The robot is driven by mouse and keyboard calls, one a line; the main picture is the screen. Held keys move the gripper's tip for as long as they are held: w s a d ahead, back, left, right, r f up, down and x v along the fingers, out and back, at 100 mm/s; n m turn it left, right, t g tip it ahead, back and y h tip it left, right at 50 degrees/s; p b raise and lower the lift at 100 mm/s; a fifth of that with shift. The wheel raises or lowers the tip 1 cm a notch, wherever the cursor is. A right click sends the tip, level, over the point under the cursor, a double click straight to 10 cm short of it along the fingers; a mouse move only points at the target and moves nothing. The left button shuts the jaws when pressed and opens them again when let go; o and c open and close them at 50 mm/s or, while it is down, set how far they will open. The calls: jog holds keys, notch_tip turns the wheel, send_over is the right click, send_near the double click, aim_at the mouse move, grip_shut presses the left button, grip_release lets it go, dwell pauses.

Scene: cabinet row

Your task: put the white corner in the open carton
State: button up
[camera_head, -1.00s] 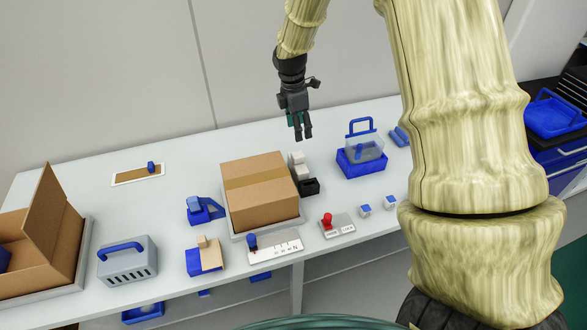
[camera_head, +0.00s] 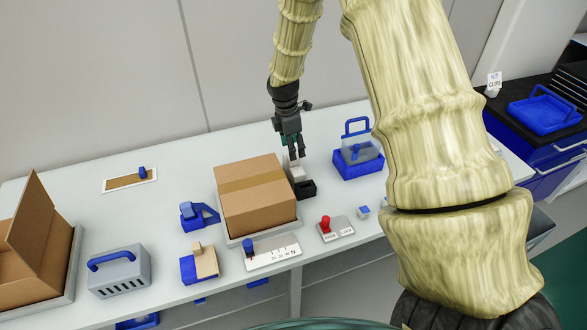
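The open carton (camera_head: 38,222) stands at the far left of the bench with a flap raised; the picture edge cuts it off. A small white piece (camera_head: 297,174), which looks like the white corner, sits just right of the closed carton and behind a black piece (camera_head: 307,190). My gripper (camera_head: 291,155) points down right above the white piece, its fingertips at or near its top. I cannot tell whether the fingers touch it or how far apart they are. A second white piece seen earlier is now hidden around the fingers.
The closed carton (camera_head: 255,200) stands close left of my gripper. A blue bin with a handled grey box (camera_head: 358,165) stands to the right. A grey handled box (camera_head: 118,272), blue fixtures (camera_head: 198,215) and a red-knobbed plate (camera_head: 334,230) lie along the bench. The back left is mostly clear.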

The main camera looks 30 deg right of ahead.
jog(key=shift+d+f+p, duration=0.2)
jog(key=shift+f+p, duration=0.9)
jog(key=shift+f, duration=1.5)
jog(key=c, duration=1)
notch_tip(320, 180, up, 10)
jog(key=b, duration=0.3)
